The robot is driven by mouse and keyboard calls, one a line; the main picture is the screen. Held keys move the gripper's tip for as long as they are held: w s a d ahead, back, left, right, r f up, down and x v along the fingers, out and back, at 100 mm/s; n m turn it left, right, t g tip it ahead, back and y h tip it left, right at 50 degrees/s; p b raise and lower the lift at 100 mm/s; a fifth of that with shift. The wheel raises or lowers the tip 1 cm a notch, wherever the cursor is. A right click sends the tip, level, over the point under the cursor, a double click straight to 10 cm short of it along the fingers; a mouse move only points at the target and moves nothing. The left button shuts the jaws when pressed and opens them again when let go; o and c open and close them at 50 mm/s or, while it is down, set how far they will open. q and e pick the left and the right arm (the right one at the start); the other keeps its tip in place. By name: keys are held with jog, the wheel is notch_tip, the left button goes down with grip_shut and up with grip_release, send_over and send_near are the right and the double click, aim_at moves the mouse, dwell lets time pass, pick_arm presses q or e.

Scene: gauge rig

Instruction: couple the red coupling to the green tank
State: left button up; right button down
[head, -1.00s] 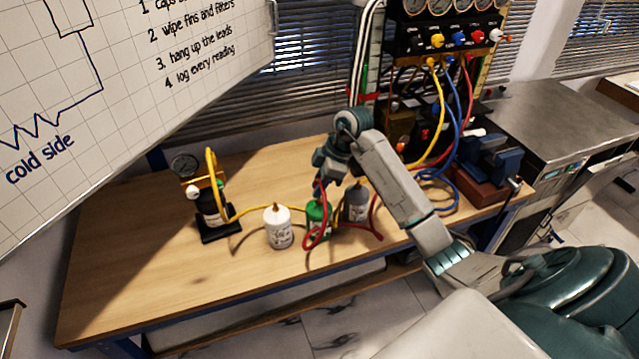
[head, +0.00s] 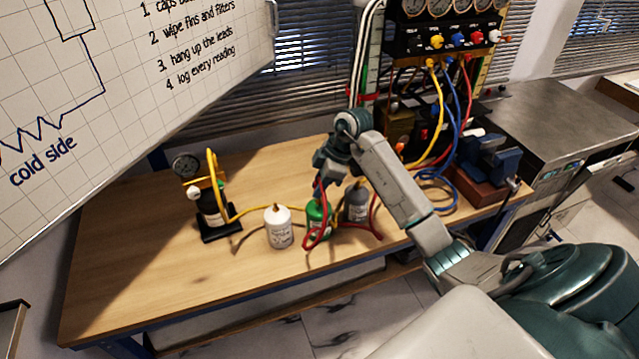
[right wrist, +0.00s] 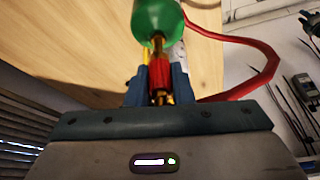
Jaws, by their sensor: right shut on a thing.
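The green tank (head: 315,219) stands on the bench between a white tank (head: 278,228) and a grey tank (head: 357,203). My right gripper (head: 319,192) is right above the green tank. In the right wrist view the right gripper (right wrist: 158,88) is shut on the red coupling (right wrist: 160,72), whose end meets the top of the green tank (right wrist: 157,22). I cannot tell whether it is seated or only touching. The red hose (right wrist: 262,72) runs from the coupling and loops beside the tank. My left gripper is not in view.
A pump with a gauge (head: 212,212) stands at the left with a yellow hose. A gauge panel (head: 450,40) with yellow, blue and red hoses is at the back right, near a blue vise (head: 487,163). The bench's left front (head: 150,285) is clear.

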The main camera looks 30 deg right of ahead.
jog(key=shift+f, duration=0.3)
jog(key=shift+f+b, duration=0.5)
jog(key=shift+f, duration=0.25)
jog(key=shift+f, duration=0.1)
jog(key=shift+f, duration=0.3)
dwell(0.7)
dwell(0.6)
jog(key=c, duration=0.9)
grip_release()
jog(key=shift+r, duration=0.1)
jog(key=shift+o, duration=0.2)
